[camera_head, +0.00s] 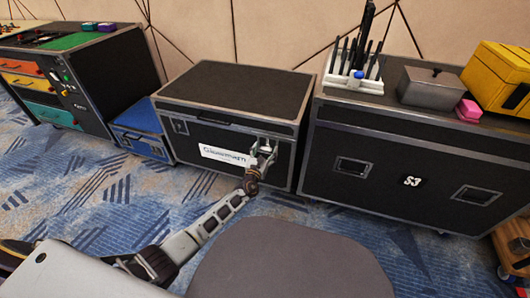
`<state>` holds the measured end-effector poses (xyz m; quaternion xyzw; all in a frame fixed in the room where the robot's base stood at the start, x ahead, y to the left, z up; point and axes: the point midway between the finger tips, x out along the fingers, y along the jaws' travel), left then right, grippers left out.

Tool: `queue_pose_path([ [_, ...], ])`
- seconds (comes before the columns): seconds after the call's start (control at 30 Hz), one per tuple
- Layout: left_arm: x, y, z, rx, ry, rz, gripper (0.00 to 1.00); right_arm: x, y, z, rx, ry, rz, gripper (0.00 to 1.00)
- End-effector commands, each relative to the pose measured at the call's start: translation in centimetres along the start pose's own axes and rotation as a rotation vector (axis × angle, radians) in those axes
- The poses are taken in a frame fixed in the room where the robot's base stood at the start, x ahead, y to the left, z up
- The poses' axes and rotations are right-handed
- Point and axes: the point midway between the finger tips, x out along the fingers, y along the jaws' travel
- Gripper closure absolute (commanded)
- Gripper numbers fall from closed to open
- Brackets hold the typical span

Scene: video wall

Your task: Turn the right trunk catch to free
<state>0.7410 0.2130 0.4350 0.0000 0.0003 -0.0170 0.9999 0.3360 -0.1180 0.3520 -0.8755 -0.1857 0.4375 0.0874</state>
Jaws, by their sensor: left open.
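The black trunk (240,88) stands in the middle with its lid shut. Its front carries a white label (225,156), a handle near the top and the left catch (181,127). My left gripper (264,148) is at the right part of the trunk's front, just right of the label, with its fingers apart. The right catch is at or behind the fingers, too small and covered to tell how it is turned. I cannot tell whether the fingers touch it. My right gripper is not in view.
A large black case (415,165) stands close on the right, bearing a tool rack (352,77), a grey box (430,86), a pink block (468,110) and a yellow box (497,78). A blue case (140,128) and a drawer cabinet (105,75) stand left. Carpet is open in front.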

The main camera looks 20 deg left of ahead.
Motion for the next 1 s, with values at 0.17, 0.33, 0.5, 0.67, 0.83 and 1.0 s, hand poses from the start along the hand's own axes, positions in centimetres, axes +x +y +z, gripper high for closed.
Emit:
queue_pose_path([
  [0.17, 0.0, -0.01, 0.03, 0.0, 0.0, 0.0, 0.29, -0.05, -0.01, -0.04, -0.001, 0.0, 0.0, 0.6],
  [0.33, 0.0, -0.02, 0.03, 0.0, 0.0, 0.0, 0.48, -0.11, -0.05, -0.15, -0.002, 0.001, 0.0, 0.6],
  [0.5, -0.01, -0.02, 0.03, 0.0, 0.0, 0.0, 0.7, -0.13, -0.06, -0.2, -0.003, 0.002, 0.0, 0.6],
  [0.67, -0.01, -0.01, 0.03, 0.0, 0.0, 0.0, 0.9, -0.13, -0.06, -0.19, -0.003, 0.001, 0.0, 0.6],
  [0.83, 0.01, -0.01, 0.07, 0.0, -0.001, 0.0, 1.0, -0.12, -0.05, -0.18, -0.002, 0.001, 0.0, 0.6],
  [1.0, 0.06, 0.01, 0.13, 0.0, -0.002, 0.0, 1.0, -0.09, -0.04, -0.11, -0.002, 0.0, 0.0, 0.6],
])
